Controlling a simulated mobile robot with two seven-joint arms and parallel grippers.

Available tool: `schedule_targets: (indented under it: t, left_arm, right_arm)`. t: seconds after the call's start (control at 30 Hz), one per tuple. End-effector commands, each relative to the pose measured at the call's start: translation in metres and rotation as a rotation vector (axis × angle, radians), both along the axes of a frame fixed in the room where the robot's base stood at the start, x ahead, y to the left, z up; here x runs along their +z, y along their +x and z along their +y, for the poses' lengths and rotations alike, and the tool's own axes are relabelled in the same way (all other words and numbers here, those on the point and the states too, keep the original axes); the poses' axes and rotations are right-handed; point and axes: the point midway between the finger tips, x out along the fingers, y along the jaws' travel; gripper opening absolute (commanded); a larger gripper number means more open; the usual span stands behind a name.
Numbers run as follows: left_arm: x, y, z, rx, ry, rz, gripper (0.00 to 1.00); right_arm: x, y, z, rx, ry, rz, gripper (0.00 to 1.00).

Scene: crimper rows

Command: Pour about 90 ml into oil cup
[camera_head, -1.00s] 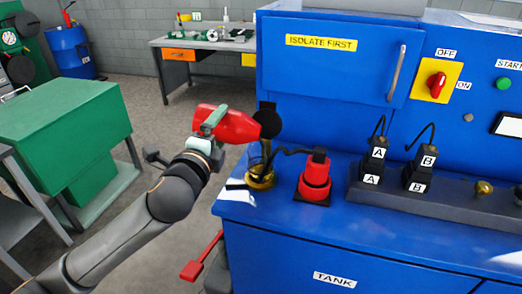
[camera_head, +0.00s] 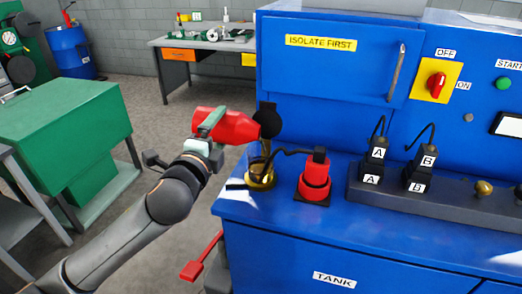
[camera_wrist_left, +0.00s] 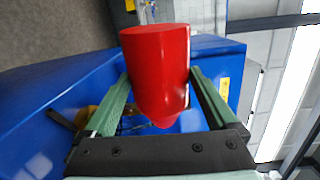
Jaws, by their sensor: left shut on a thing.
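My left gripper (camera_head: 209,132) is shut on a red bottle (camera_head: 236,127) and holds it lying nearly level above the left end of the blue bench. In the left wrist view the bottle (camera_wrist_left: 158,72) sits between my green fingers (camera_wrist_left: 160,92). A round black part (camera_head: 270,123) is at the bottle's right end. The oil cup (camera_head: 261,179), with a brass-coloured base, stands on the bench just below that end. A thin brownish streak (camera_head: 266,149) shows between the black part and the cup. The liquid level in the cup is too small to tell. My right gripper is out of view.
A red cylindrical device (camera_head: 314,178) with a black cable stands right of the cup. Black plugs A (camera_head: 375,158) and B (camera_head: 420,168) sit in a dark rail (camera_head: 453,195) farther right. The tall blue cabinet (camera_head: 335,75) rises behind. Bare blue bench top lies in front.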

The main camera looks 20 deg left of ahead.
Motion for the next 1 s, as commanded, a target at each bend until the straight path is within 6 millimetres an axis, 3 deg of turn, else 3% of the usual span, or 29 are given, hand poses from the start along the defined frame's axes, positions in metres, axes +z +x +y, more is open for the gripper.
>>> schedule_targets:
  t: [0.03,0.13,1.0]
  left_arm:
    - [-0.0111,-0.0007,0.0019,0.000,-0.081,0.005,0.18]
    - [-0.0062,-0.0004,0.0027,-0.002,-0.168,-0.008,0.18]
    - [-0.0062,-0.0003,0.0027,-0.003,-0.158,-0.007,0.18]
  right_arm:
    - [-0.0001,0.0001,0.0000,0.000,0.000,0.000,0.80]
    - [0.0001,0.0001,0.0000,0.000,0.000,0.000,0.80]
    - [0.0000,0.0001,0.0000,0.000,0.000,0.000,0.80]
